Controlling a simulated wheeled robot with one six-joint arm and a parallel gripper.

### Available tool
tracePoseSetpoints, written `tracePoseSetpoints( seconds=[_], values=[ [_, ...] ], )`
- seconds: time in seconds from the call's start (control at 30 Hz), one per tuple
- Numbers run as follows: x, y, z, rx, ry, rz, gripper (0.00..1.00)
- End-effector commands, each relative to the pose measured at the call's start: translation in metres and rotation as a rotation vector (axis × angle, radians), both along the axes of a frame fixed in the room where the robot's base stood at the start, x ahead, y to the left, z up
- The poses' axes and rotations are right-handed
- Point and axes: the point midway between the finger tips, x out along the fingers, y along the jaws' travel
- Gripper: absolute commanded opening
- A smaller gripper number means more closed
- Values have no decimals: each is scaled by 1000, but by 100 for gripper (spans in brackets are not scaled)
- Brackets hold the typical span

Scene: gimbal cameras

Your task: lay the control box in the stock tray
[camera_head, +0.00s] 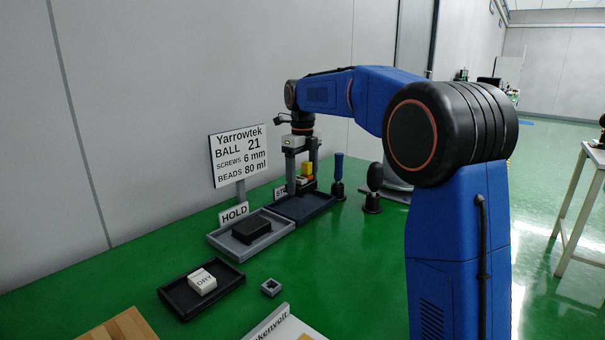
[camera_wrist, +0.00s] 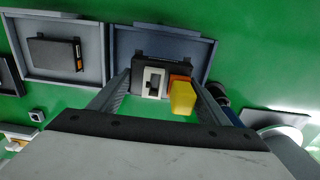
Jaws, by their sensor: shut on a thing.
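The control box (camera_wrist: 165,62), a dark block with a white part and an orange and yellow part on it, is between the two fingers of my gripper (camera_wrist: 160,97). In the head view its yellow part (camera_head: 307,168) shows between the fingers of my gripper (camera_head: 303,184), which points down. My gripper is shut on the box. The stock tray (camera_head: 318,211), dark blue with a raised rim, lies under it; it also shows in the wrist view (camera_wrist: 125,45). I cannot tell whether the box touches the tray floor. The stock sign (camera_head: 280,192) is partly hidden.
The grey HOLD tray (camera_head: 219,240) with a black box (camera_head: 251,229) adjoins the stock tray. The DRY tray (camera_head: 180,303) holds a white block (camera_head: 202,281). A blue-handled tool (camera_head: 338,175) and a black knob-like stand (camera_head: 373,187) stand close right. A sign board (camera_head: 239,157) stands behind.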

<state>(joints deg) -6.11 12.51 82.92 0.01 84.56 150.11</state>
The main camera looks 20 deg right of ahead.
Motion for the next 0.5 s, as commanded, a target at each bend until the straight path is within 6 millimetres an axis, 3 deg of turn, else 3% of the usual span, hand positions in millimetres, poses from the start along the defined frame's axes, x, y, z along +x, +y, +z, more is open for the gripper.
tracePoseSetpoints(
  seconds=[0.5],
  values=[
    [0,0,-39,0,0,0,44]
  ],
)
